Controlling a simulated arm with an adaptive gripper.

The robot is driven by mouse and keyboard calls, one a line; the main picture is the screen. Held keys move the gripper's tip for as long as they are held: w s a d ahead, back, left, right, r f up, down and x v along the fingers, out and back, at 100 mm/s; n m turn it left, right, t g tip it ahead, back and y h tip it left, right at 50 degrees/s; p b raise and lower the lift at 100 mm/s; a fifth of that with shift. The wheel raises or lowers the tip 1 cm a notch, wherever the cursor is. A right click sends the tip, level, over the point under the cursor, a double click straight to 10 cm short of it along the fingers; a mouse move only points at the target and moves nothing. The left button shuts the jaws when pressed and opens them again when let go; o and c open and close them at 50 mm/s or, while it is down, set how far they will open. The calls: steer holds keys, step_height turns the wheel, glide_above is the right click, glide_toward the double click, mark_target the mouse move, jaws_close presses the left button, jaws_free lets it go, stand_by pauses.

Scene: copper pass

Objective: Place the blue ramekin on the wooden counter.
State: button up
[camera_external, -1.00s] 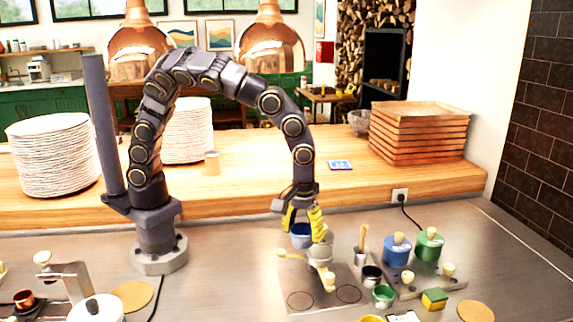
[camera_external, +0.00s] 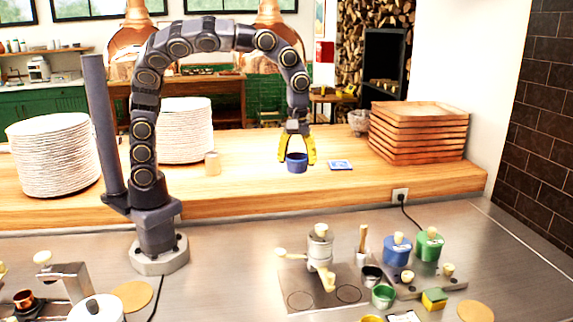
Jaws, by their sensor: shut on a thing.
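My gripper (camera_external: 297,158) has yellow fingers and is shut on the blue ramekin (camera_external: 297,167). The ramekin is upright between the fingertips. It shows against the wooden counter (camera_external: 245,193), the raised ledge behind the steel worktop. I cannot tell whether the ramekin touches the wood or hangs a little above it.
A blue-and-white card (camera_external: 340,165) lies just right of the ramekin. A beige cup (camera_external: 212,163) and plate stacks (camera_external: 185,130) stand to the left. Wooden trays (camera_external: 418,130) are stacked at the right. A pale-handled device (camera_external: 320,250) and several pots stand on the steel worktop (camera_external: 225,260).

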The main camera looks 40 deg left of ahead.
steer(key=w+a+n, duration=0.4)
steer(key=a, duration=0.6)
steer(key=w+a+n, duration=0.4)
steer(key=a, duration=0.7)
steer(key=s+a+n, duration=0.4)
steer(key=a+n, duration=0.2)
steer(key=a, duration=0.6)
glide_above(248, 182)
steer(key=f, duration=1.5)
steer(key=shift+s+f, duration=0.15)
steer(key=shift+s, duration=0.2)
steer(key=shift+w+f, duration=0.2)
steer(key=shift+f, duration=1.45)
steer(key=shift+f, duration=0.1)
